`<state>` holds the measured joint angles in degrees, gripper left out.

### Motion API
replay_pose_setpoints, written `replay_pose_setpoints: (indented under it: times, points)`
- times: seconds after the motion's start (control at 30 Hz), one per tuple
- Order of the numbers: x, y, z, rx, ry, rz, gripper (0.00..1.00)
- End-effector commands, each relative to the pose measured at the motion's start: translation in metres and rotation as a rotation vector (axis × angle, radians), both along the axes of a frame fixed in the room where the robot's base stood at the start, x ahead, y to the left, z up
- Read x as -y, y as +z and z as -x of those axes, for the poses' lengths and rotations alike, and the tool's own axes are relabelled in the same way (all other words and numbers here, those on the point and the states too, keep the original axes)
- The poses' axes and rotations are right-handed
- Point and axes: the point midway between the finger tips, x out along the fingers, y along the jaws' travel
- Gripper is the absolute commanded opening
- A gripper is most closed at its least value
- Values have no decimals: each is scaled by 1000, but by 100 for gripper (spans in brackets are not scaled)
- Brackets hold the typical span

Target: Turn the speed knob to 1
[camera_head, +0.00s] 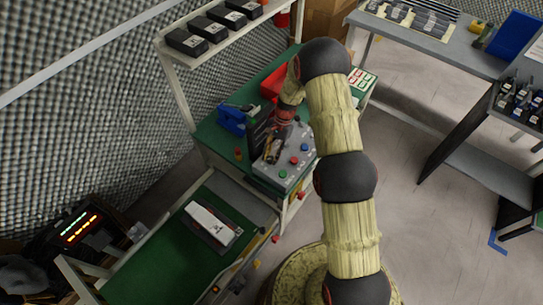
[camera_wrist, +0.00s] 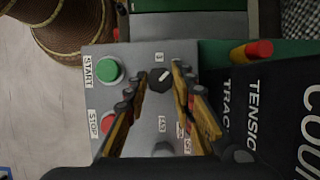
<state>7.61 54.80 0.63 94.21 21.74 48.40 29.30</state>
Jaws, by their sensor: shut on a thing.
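The speed knob (camera_wrist: 158,78) is a small black dial with a pale pointer line, on a grey control panel (camera_wrist: 150,130) in the wrist view. A "3" is printed just above it there; other small labels lower down are partly hidden by the fingers. My gripper (camera_wrist: 160,75) is shut on the knob, one finger on each side. In the head view my gripper (camera_head: 274,148) is over the grey panel, and the knob cannot be made out there.
A green START button (camera_wrist: 110,70) and a red STOP button (camera_wrist: 108,122) sit left of the knob. A black sign (camera_wrist: 270,120) stands close on the right. In the head view, a blue device (camera_head: 232,118) stands left of the panel, with a green conveyor (camera_head: 160,260) below.

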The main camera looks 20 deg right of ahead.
Motion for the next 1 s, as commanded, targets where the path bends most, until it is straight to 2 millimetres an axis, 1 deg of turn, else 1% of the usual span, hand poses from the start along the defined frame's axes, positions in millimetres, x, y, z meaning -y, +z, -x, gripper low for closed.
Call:
replay_pose_setpoints:
  times: [0.03,0.2,0.37,0.53,0.77,1.0]
  points:
    - [0,0,0,0,0,0,9]
    - [0,0,0,0,0,0,0]
    - [0,0,0,0,-6,0,0]
    - [0,0,1,-2,-49,-1,0]
    - [1,2,2,-1,-192,0,0]
    - [1,2,3,-1,-399,0,0]
